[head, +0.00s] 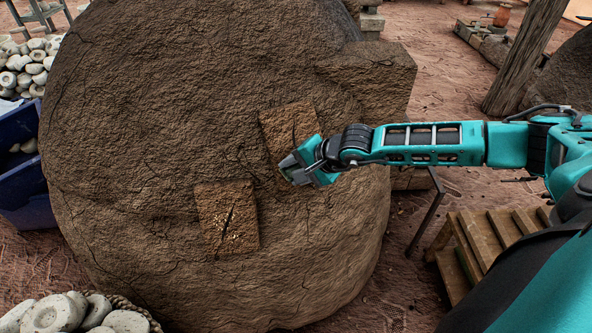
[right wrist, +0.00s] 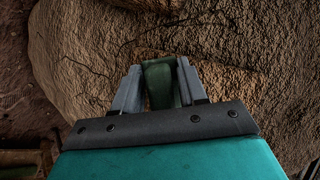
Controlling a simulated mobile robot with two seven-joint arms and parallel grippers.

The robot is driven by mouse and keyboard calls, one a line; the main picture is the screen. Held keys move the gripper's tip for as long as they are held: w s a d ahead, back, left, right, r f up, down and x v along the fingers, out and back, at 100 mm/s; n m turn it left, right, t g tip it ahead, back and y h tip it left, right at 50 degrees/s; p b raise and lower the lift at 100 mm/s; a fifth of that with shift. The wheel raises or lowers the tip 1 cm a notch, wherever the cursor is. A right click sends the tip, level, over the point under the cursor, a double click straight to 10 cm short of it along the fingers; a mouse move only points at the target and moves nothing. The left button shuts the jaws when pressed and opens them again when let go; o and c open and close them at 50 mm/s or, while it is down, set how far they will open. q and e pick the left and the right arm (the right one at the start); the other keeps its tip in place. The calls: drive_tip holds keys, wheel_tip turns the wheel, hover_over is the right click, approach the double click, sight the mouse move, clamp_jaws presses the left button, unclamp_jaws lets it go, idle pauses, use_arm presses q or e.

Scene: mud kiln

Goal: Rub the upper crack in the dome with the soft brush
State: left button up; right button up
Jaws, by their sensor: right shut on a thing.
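The mud dome (head: 150,130) fills the middle of the head view. The upper crack (head: 294,134) is a dark line in a lighter brown patch right of the dome's centre; its lower part is hidden by my gripper. My right gripper (head: 292,172) is at the lower edge of that patch. It is shut on a dark green piece, the soft brush (right wrist: 160,84), which shows between the fingers in the right wrist view. The bristles are hidden, so I cannot tell whether they touch the clay. My left gripper is out of view.
A second, lower patch (head: 228,218) has a dark crack with pale specks along it. A blue bin (head: 22,190) and piles of pale stones are at the left.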

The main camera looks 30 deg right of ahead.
drive_tip(key=shift+w+f, duration=0.15)
drive_tip(key=shift+d, duration=2.05)
drive_tip(key=shift+a+b, duration=0.95)
drive_tip(key=shift+a, duration=1.1)
